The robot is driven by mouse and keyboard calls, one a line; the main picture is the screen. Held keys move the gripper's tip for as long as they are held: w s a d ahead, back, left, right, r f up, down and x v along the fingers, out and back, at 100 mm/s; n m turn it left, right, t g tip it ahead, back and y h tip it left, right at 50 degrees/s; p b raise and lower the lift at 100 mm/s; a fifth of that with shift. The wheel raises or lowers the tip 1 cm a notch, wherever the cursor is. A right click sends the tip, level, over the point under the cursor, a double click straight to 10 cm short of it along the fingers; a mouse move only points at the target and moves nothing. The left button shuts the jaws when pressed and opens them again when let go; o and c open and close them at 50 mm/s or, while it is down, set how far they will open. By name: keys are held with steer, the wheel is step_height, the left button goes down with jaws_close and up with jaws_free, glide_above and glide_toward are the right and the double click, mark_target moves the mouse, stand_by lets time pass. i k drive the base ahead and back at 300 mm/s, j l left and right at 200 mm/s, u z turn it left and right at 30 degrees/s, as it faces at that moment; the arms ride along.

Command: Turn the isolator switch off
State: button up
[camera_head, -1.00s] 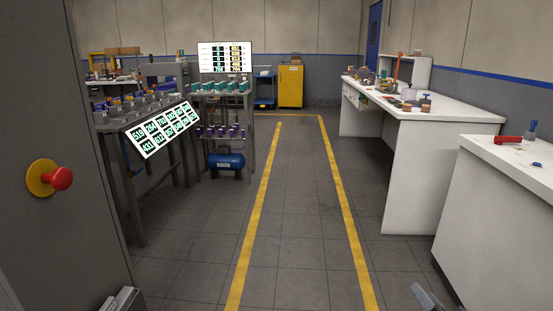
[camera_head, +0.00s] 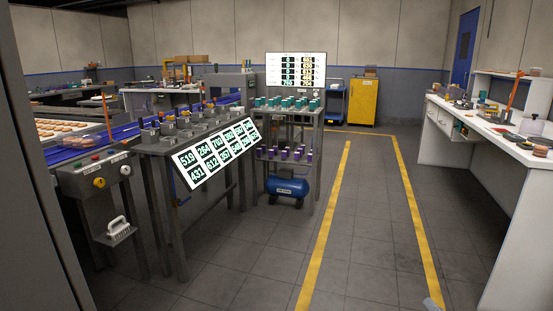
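No switch in view can be identified for certain as the isolator. A grey control box (camera_head: 92,174) stands at the left beside the conveyor, with a yellow round control (camera_head: 99,182) on its front and small buttons on top. The controls are too small to read their positions. A small grey piece at the bottom edge, right of centre, looks like part of my gripper (camera_head: 432,304). Its fingers are mostly out of frame, and it is far from the control box.
A dark cabinet edge (camera_head: 22,200) fills the left side. A bench with a tilted number display (camera_head: 216,152) stands right of the control box. A blue tank (camera_head: 287,188) sits under a rack. The yellow-lined aisle (camera_head: 362,230) is clear. A white workbench (camera_head: 458,152) stands at right.

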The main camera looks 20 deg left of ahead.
mark_target(99, 182)
steer(key=i+u, duration=0.3)
steer(key=i, duration=0.25)
steer(key=i+l+u, duration=0.15)
steer(key=i+u, duration=0.15)
steer(key=i, duration=0.25)
steer(key=i+l+u, duration=0.3)
steer(key=i, duration=0.25)
steer(key=i+j+u, duration=0.35)
steer(key=u, duration=0.15)
steer(key=i+j+u, duration=0.2)
steer(key=i+u, duration=0.55)
steer(key=u, duration=0.2)
steer(key=i+j, duration=0.55)
steer(key=j, duration=0.25)
steer(key=z, duration=0.05)
